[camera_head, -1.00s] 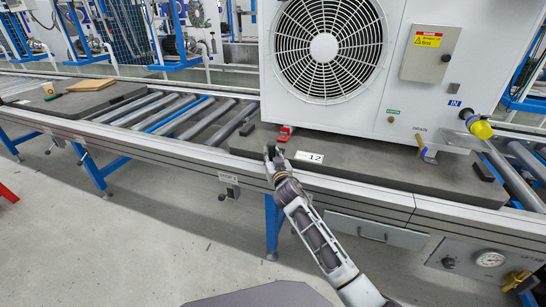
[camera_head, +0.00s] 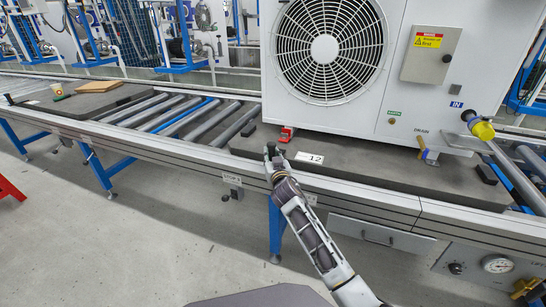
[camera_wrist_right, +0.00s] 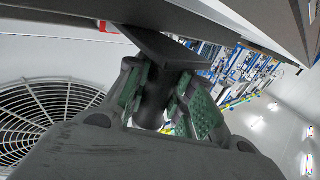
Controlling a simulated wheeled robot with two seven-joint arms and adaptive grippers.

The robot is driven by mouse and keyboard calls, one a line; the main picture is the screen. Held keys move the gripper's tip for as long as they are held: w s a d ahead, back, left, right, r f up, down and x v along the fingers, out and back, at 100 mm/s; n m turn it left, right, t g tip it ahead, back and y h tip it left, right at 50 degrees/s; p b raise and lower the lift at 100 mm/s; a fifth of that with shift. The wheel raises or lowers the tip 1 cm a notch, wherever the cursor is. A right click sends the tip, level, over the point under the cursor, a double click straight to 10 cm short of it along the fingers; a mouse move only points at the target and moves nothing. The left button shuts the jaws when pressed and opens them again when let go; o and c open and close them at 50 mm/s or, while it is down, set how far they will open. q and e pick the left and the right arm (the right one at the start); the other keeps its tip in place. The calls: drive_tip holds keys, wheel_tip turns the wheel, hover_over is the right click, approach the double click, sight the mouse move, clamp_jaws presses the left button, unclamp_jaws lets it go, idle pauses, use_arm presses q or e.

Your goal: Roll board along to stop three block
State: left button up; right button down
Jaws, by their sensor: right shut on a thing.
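The dark grey board (camera_head: 390,176) lies on the roller line and bears the large white fan unit (camera_head: 325,115); a "12" label sits on its front edge. My right gripper (camera_head: 273,155) is at the board's front left edge, left of that label. In the right wrist view its green-padded fingers (camera_wrist_right: 168,108) are shut around a dark round grip post (camera_wrist_right: 152,105) under a dark plate. A label and a small lever stop (camera_head: 234,190) show on the front rail, left of my gripper; its writing is too small to read. My left gripper is not in view.
Bare rollers (camera_head: 190,118) lie left of the board. Beyond them a second grey board (camera_head: 75,107) carries a tan flat piece (camera_head: 98,86) and a cup (camera_head: 56,91). A red object stands at the far left floor.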

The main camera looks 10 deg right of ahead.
drive_tip(key=shift+w+a+r, duration=0.1)
drive_tip(key=shift+a+r, duration=0.3)
drive_tip(key=shift+a, duration=0.15)
drive_tip(key=c, duration=1.6)
unclamp_jaws()
drive_tip(key=o, duration=0.5)
drive_tip(key=shift+w+a+f+y, duration=0.25)
drive_tip(key=shift+w+a+y, duration=0.05)
drive_tip(key=shift+a+y, duration=0.1)
drive_tip(key=shift+c, duration=0.2)
drive_tip(key=shift+d+f, duration=0.1)
drive_tip(key=shift+d, duration=0.1)
drive_tip(key=shift+s+d, duration=0.1)
drive_tip(key=shift+d, duration=0.05)
drive_tip(key=shift+s+d+f, duration=0.1)
drive_tip(key=shift+s, duration=0.25)
drive_tip(key=s, duration=1.1)
drive_tip(key=shift+s, duration=0.15)
